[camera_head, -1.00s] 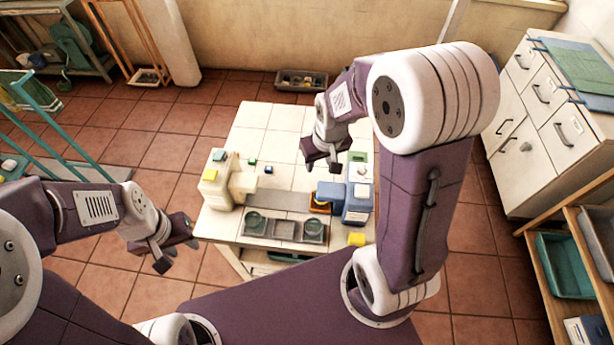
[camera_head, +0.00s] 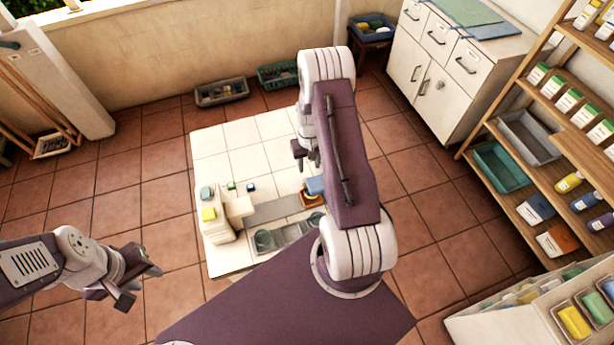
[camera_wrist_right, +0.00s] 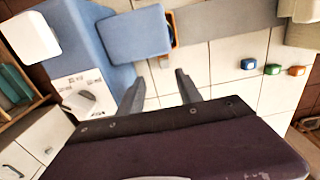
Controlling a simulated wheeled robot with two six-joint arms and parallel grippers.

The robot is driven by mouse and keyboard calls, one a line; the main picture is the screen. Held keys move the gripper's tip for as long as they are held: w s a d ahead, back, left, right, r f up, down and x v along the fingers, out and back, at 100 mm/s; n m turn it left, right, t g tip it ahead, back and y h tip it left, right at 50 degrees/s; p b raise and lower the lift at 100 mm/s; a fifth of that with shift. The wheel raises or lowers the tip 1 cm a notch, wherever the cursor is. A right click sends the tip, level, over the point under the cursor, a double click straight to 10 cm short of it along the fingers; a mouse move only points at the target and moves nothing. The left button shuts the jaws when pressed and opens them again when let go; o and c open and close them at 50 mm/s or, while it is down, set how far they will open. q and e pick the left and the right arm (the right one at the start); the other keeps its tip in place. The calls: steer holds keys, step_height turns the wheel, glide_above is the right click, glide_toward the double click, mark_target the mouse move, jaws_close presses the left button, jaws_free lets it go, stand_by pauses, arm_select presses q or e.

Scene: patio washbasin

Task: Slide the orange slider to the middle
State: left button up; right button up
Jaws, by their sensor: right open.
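The orange slider (camera_head: 311,200) sits at the right end of a grey track (camera_head: 272,212) on the white tiled table, against a blue block (camera_head: 315,185). My right arm hides part of this area in the head view. In the right wrist view only an edge of the orange slider (camera_wrist_right: 174,30) shows beside the blue block (camera_wrist_right: 137,36). My right gripper (camera_head: 305,156) is open and empty above the tiles, near the slider but apart from it; its two fingers (camera_wrist_right: 158,82) show in the wrist view. My left gripper (camera_head: 137,283) is open and empty, left of the table.
A cream block (camera_head: 220,222) with a yellow piece stands at the track's left end. Dark trays (camera_head: 285,236) sit along the near edge. The tiles beyond the track are largely clear.

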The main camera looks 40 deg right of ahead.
steer(key=f, duration=0.1)
steer(key=a+f+p, duration=0.1)
steer(key=f, duration=0.2)
steer(key=shift+w+a+f+p, duration=0.25)
steer(key=shift+w+f+p, duration=0.05)
steer(key=shift+f, duration=0.05)
steer(key=f, duration=0.4)
steer(key=shift+s+d+p, duration=0.1)
steer(key=shift+d+p, duration=0.2)
steer(key=shift+d, duration=0.1)
steer(key=shift+a, duration=0.15)
steer(key=shift+c, duration=1)
steer(key=shift+a, duration=0.1)
steer(key=c, duration=0.5)
arm_select(q)
steer(key=shift+w+a+r, duration=0.15)
steer(key=shift+a+r, duration=0.1)
steer(key=shift+r, duration=0.25)
steer(key=shift+w+a+r, duration=0.1)
steer(key=shift+a+r, duration=0.15)
steer(key=shift+r, duration=0.2)
arm_select(e)
jaws_close()
